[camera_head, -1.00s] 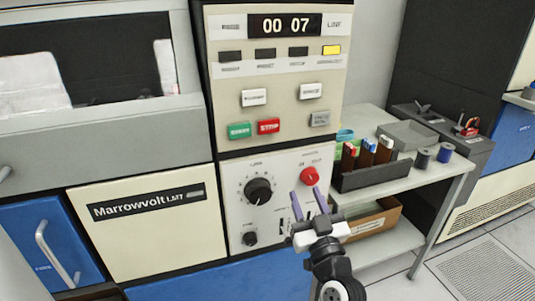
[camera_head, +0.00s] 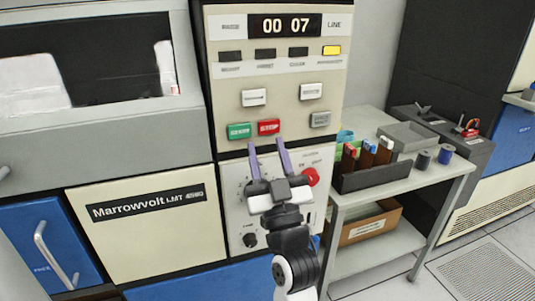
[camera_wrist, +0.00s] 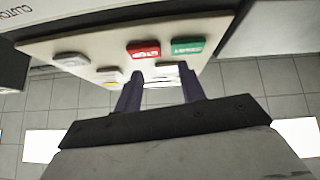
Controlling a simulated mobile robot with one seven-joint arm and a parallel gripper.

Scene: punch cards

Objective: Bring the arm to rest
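My gripper (camera_head: 267,146) is in front of the machine's control panel (camera_head: 230,170) in the head view, its two purple fingers pointing up and apart with nothing between them. Its tips show just below the green button (camera_head: 239,131) and the red button (camera_head: 269,127); I cannot tell whether they touch the panel. The arm hides most of the large black dial. In the wrist view, the open fingers (camera_wrist: 160,88) point toward the panel, near the red button (camera_wrist: 144,49) and green button (camera_wrist: 187,46).
A display (camera_head: 285,25) reads 00 07, with a yellow lamp (camera_head: 331,50) lit below it. A red knob (camera_head: 312,177) sits right of my gripper. A grey side table (camera_head: 345,262) holds a dark rack (camera_head: 375,178) and spools (camera_head: 445,154). Tiled floor is open at lower right.

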